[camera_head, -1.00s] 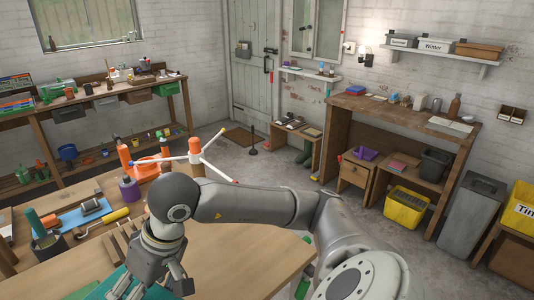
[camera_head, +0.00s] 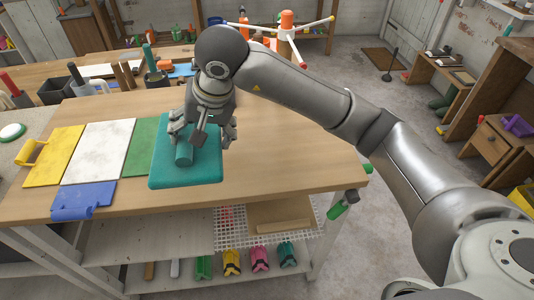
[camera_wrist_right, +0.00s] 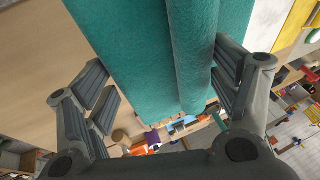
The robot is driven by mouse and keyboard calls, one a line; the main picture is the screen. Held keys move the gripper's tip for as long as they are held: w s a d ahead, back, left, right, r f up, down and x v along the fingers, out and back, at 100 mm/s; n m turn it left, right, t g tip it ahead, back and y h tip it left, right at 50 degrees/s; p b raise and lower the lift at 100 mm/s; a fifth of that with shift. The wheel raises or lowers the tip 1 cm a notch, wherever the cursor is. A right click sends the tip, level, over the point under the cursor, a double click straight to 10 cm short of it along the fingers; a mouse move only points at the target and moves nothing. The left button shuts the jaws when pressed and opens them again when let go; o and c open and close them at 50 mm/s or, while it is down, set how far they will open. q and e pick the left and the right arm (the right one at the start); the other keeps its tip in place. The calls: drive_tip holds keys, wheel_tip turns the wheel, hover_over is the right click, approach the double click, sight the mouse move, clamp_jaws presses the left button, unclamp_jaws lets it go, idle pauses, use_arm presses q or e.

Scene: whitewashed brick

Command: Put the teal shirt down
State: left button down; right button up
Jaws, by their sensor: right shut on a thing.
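The teal shirt (camera_head: 182,179) is a flat, folded slab with a raised roll along its middle. In the head view it is over the wooden workbench (camera_head: 280,165), right beside the green panel. I cannot tell whether its underside touches the bench. My right gripper (camera_head: 198,140) is above it, shut on the raised roll. In the right wrist view, the teal shirt (camera_wrist_right: 130,60) fills the space between the fingers of my right gripper (camera_wrist_right: 165,88). My left gripper is not in view.
A yellow panel (camera_head: 52,158), white panel (camera_head: 97,150), green panel (camera_head: 141,145) and blue panel (camera_head: 82,200) lie left of the shirt. Tool holders (camera_head: 155,78) stand behind. A rack with orange post (camera_head: 287,35) is at the back. The bench right of the shirt is clear.

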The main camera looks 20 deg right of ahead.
drive_tip(key=w+d+f+p, duration=0.1)
drive_tip(key=d+f, duration=0.2)
drive_tip(key=d, duration=0.1)
drive_tip(key=w+d+f+p, duration=0.2)
drive_tip(key=d+f, duration=0.1)
drive_tip(key=d, duration=0.1)
drive_tip(key=w+d+f+p, duration=0.1)
drive_tip(key=d+f, duration=0.2)
drive_tip(key=d, duration=0.1)
drive_tip(key=shift+w+d+p, duration=0.25)
drive_tip(key=shift+w+p, duration=0.05)
drive_tip(key=shift+p, duration=0.05)
drive_tip(key=f+p, duration=0.1)
drive_tip(key=f, duration=0.1)
drive_tip(key=shift+d+f+p, duration=0.3)
drive_tip(key=shift+f+p, duration=0.05)
drive_tip(key=shift+p, duration=0.05)
drive_tip(key=shift+w+f, duration=0.1)
drive_tip(key=shift+f, duration=0.45)
drive_tip(key=o, duration=1)
drive_tip(key=shift+f, duration=0.15)
drive_tip(key=o, duration=0.3)
drive_tip(key=shift+o, duration=0.2)
